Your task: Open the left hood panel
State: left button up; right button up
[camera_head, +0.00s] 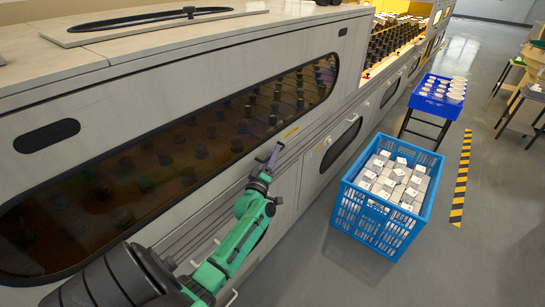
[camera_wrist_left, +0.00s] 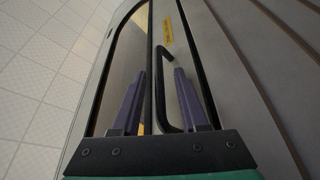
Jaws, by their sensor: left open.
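The hood panel (camera_head: 235,62) is a long grey cover with a dark tinted window (camera_head: 205,140), and it looks closed. Rows of dark round items show dimly behind the window. My left gripper (camera_head: 275,153) has purple fingers and is near the panel's lower edge, toward the window's right end. In the left wrist view the gripper (camera_wrist_left: 160,72) is open, with a black bracket-shaped handle (camera_wrist_left: 161,95) appearing between its fingers. I cannot tell whether either finger touches it. The handle is hard to make out in the head view. My right gripper is not in view.
A blue crate (camera_head: 349,206) of white boxes stands on the floor to the right. A blue tray (camera_head: 421,102) with white cups rests on a dark stand behind it. A yellow-black floor strip (camera_head: 462,178) lies beyond. The machine's open section (camera_head: 375,55) is farther back.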

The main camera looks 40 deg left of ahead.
pick_arm(q)
grip_shut()
jog(key=shift+f, duration=0.1)
dwell(1.2)
